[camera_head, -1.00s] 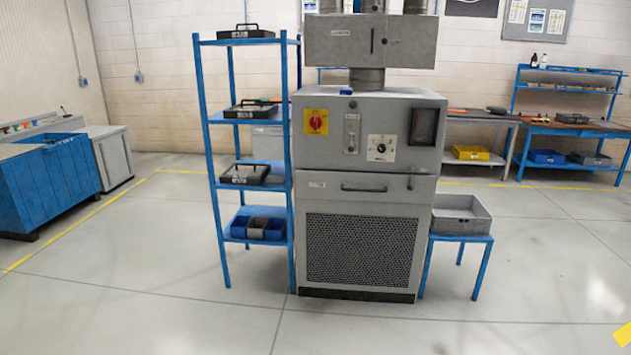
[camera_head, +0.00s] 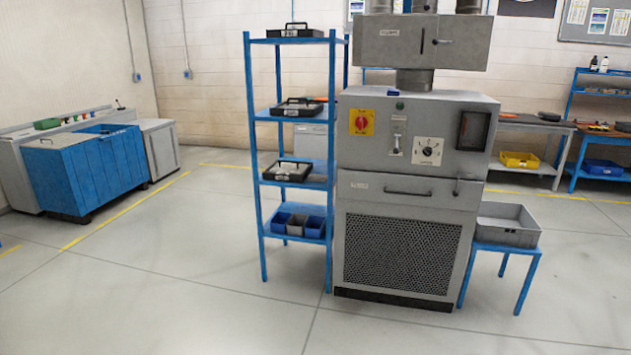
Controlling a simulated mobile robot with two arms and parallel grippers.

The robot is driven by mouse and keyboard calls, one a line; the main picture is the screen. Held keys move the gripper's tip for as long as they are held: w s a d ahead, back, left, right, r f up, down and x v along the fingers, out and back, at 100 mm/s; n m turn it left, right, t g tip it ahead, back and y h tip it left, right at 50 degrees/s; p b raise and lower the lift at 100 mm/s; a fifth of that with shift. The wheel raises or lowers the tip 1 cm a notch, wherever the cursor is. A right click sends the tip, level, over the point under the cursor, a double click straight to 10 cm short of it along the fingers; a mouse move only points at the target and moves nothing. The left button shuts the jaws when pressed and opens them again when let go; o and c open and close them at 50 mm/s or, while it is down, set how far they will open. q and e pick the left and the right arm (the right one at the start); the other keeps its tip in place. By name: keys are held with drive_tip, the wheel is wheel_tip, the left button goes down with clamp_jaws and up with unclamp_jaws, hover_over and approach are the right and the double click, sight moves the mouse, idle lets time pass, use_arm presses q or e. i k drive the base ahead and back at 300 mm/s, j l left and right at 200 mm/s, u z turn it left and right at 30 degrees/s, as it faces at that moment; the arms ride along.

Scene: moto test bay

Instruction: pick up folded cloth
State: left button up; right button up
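No folded cloth can be made out in the head view. Neither of my grippers is in view. A grey machine (camera_head: 412,190) with a red switch on a yellow plate and a mesh front stands right of centre. A small blue item (camera_head: 393,92) lies on its top edge, too small to identify.
A blue shelf rack (camera_head: 262,190) with black cases and small bins stands left of the machine. A grey tray (camera_head: 508,236) sits on a low blue stand at its right. A blue cabinet (camera_head: 85,172) stands at left. The floor (camera_head: 180,290) in front is clear.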

sight(313, 176)
drive_tip(key=i+j+u, duration=0.35)
drive_tip(key=i, duration=0.55)
drive_tip(key=i+u, duration=0.35)
drive_tip(key=i, duration=0.55)
drive_tip(key=i+z, duration=0.25)
drive_tip(key=i, duration=0.25)
drive_tip(key=i+j+z, duration=0.2)
drive_tip(key=i, duration=0.3)
drive_tip(key=i+j+z, duration=0.25)
drive_tip(key=i, duration=0.25)
drive_tip(key=i+j+z, duration=0.2)
drive_tip(key=i, duration=0.25)
drive_tip(key=j, duration=0.1)
